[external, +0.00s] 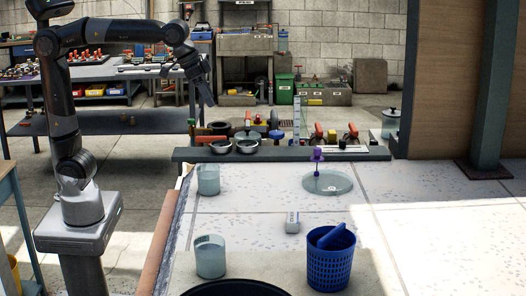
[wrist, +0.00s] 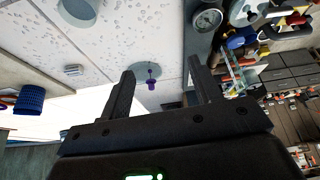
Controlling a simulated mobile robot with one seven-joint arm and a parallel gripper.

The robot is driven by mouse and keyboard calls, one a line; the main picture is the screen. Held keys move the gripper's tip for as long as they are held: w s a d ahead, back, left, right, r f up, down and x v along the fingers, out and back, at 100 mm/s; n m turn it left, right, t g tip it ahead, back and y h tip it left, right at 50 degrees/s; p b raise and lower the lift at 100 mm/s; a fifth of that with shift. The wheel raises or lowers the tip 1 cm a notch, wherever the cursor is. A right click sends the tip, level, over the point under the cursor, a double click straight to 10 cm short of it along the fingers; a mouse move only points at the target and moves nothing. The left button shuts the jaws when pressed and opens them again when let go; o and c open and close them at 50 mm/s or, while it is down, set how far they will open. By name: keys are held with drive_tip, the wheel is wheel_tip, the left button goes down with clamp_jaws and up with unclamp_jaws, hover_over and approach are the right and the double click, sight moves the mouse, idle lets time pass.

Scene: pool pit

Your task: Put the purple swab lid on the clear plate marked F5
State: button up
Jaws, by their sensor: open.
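The purple swab lid (external: 317,157) stands upright in the external view, cap up, with its thin stem down. Its foot lies within the outline of the round clear plate (external: 340,185), toward the plate's left back; it looks to be standing on it. A small mark on the plate is too small to read. The lid (wrist: 150,84) and plate (wrist: 141,70) also show in the wrist view, seen between the fingers and well beyond them. My gripper (external: 208,92) is open and empty, raised high at the left, far from the lid; its fingers (wrist: 160,75) frame the wrist view.
A dark ledge (external: 280,154) with pots and tools runs behind. The slab right of the plate is clear.

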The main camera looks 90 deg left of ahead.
drive_tip(key=s+a+f, duration=0.1)
drive_tip(key=s+f, duration=0.5)
drive_tip(key=s, duration=0.4)
drive_tip(key=s+a+f+m, duration=0.1)
drive_tip(key=s+f, duration=0.5)
drive_tip(key=s, duration=0.5)
drive_tip(key=shift+s+f+t, duration=0.15)
drive_tip(key=shift+f+t, duration=0.15)
drive_tip(key=shift+f, duration=0.1)
